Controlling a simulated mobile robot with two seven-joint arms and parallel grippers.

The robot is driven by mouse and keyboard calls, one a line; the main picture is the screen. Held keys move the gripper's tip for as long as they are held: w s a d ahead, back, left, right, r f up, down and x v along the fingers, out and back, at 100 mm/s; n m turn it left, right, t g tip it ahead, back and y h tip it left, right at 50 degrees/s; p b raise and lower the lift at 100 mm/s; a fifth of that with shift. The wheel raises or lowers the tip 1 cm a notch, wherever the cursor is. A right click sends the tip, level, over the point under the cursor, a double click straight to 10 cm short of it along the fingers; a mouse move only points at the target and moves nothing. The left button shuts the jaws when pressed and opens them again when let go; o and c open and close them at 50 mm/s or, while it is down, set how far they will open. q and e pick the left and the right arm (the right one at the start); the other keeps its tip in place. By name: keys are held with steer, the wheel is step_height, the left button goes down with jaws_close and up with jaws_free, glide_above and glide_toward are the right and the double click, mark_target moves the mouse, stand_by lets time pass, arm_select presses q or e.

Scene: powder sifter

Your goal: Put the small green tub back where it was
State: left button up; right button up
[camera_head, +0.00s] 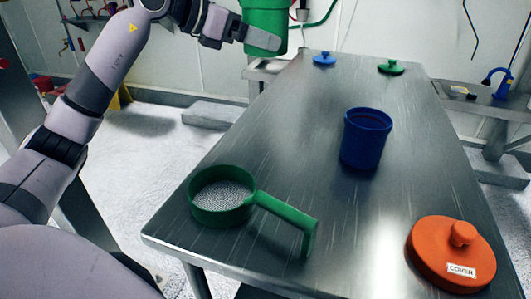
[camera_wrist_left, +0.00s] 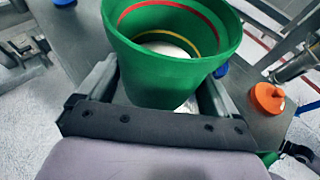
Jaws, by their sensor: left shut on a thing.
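The green tub (camera_head: 264,22) is held up at the top of the head view, above the far left side of the steel table. My left gripper (camera_head: 243,36) is shut on it. In the left wrist view the tub (camera_wrist_left: 170,75) sits between the fingers of the gripper (camera_wrist_left: 160,95). It is open at the top, with a red and a yellow ring inside and pale material at the bottom. The tub's top is cut off in the head view. My right gripper is not in view.
On the steel table (camera_head: 290,130) stand a blue tub (camera_head: 366,138), a green sieve with a handle (camera_head: 222,196), an orange lid marked COVER (camera_head: 440,262), a small blue lid (camera_head: 325,59) and a small green lid (camera_head: 390,68). The table's middle left is clear.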

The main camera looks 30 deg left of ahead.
arm_select(q)
steer(key=shift+f+b, duration=0.3)
steer(key=b, duration=0.3)
glide_above(257, 141)
step_height(257, 141, down, 15)
steer(key=shift+r, duration=0.1)
steer(key=shift+f+b, duration=0.45)
steer(key=shift+f, duration=2)
steer(key=shift+f, duration=0.2)
steer(key=o, duration=0.8)
steer(key=shift+o, duration=0.2)
steer(key=shift+r, duration=0.1)
